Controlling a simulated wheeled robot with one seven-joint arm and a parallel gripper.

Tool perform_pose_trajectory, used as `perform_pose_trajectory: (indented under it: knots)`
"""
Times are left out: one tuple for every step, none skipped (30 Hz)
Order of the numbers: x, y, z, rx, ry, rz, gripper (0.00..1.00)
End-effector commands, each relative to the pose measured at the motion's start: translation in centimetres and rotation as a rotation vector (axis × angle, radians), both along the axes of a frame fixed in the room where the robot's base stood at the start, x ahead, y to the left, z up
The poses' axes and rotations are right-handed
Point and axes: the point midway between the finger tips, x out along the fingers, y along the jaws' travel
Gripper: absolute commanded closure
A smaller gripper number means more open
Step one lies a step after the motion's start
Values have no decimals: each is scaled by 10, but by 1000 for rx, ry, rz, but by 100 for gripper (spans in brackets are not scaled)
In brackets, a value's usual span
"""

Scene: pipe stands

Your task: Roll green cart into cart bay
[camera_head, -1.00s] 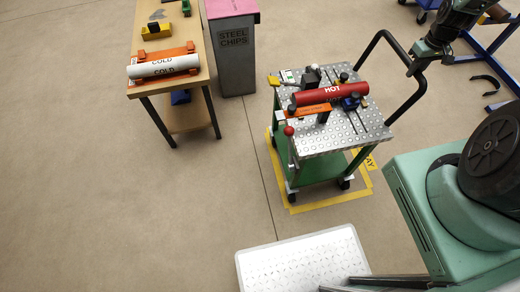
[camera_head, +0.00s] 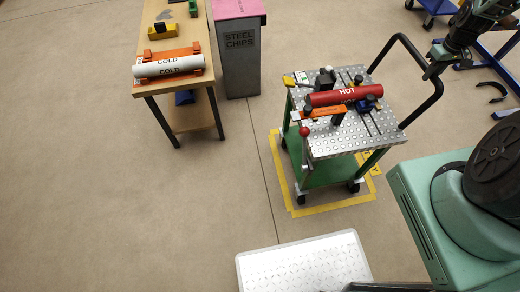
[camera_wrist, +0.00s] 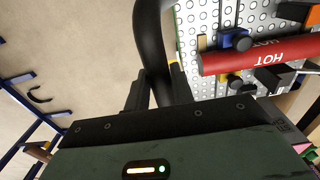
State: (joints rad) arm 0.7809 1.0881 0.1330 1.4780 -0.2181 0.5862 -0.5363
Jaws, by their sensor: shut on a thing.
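The green cart (camera_head: 325,170) has a perforated metal top and a black push handle (camera_head: 402,38) on its right. It stands over the cart bay, a yellow floor outline (camera_head: 320,210). My gripper (camera_head: 432,70) is shut on the handle's right side. In the wrist view the fingers (camera_wrist: 155,88) sit either side of the black handle tube (camera_wrist: 150,45).
A red HOT pipe (camera_head: 343,95) lies on the cart top. A white perforated surface (camera_head: 300,262) is in front. Blue frames (camera_head: 485,50) stand right. Floor left of the bay is clear.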

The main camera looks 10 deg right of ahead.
Motion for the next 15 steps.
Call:
perform_pose_trajectory:
  knots:
    - [0, -4, -1, 0, -1, -2, 99]
    - [-1, -6, -1, 0, -1, -2, 99]
    - [-1, -8, -1, 1, 0, -2, 99]
    - [0, -10, -1, 1, 0, -2, 99]
    - [0, -12, -1, 1, 0, -2, 99]
    - [0, -15, -1, 1, 0, -2, 99]
    - [0, -17, -1, 1, 0, -2, 99]
    - [0, -19, -1, 1, 0, -2, 99]
    - [0, -22, -1, 1, 0, -2, 99]
    - [0, -24, -1, 0, 0, -1, 99]
    - [0, -26, -1, 0, 0, -1, 99]
    - [0, -28, -1, 0, 0, -2, 99]
    - [0, -30, -1, 0, -1, -2, 99]
    - [0, -31, 0, 0, -1, -2, 99]
    - [0, -32, 0, 0, -1, -2, 99]
